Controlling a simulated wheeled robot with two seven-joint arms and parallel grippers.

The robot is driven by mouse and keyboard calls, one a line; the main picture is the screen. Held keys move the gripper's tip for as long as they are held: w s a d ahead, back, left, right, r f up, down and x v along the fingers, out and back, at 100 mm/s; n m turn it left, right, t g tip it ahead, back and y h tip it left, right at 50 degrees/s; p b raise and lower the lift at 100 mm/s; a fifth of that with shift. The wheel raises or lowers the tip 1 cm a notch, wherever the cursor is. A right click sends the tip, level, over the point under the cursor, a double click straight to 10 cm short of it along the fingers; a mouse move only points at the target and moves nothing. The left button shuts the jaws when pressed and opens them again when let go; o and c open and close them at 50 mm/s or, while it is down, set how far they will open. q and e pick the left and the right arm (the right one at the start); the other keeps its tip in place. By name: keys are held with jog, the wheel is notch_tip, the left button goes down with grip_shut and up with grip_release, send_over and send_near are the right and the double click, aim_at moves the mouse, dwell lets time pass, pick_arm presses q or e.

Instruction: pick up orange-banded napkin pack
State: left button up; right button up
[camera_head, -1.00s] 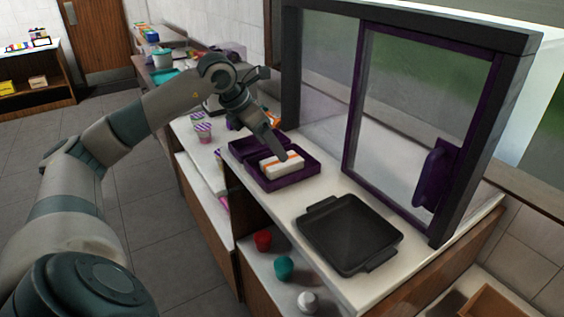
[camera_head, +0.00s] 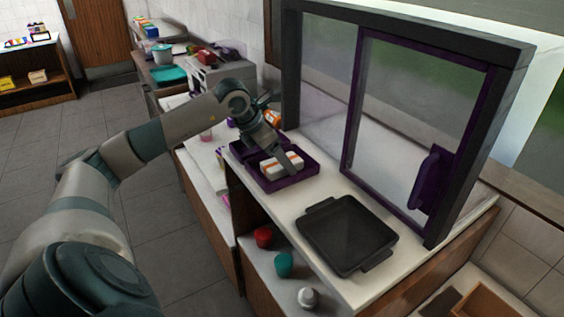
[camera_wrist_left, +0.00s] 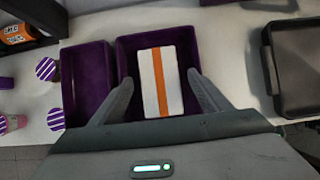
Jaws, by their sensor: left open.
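The orange-banded napkin pack (camera_head: 282,165) is a white block with an orange stripe. It lies in the right, larger compartment of a purple tray (camera_head: 290,181) on the white counter. In the left wrist view the pack (camera_wrist_left: 172,85) lies between the two fingers, with the purple tray (camera_wrist_left: 125,50) around it. My left gripper (camera_wrist_left: 160,95) is open, one finger on each side of the pack, with a visible gap to it on both sides. In the head view my left gripper (camera_head: 284,163) is over the tray and partly hides the pack. My right gripper is not in view.
A black square pan (camera_head: 346,235) sits on the counter near the tray. A purple-framed sliding window (camera_head: 420,120) stands along the counter's back. Red (camera_head: 263,237), teal (camera_head: 283,264) and white (camera_head: 308,298) items stand on the lower shelf. Striped cups (camera_wrist_left: 47,69) are left of the tray.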

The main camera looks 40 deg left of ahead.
pick_arm(q)
jog(key=shift+f+b, duration=0.25)
jog(key=shift+b, duration=0.25)
dwell(0.9)
jog(key=c, duration=1.1)
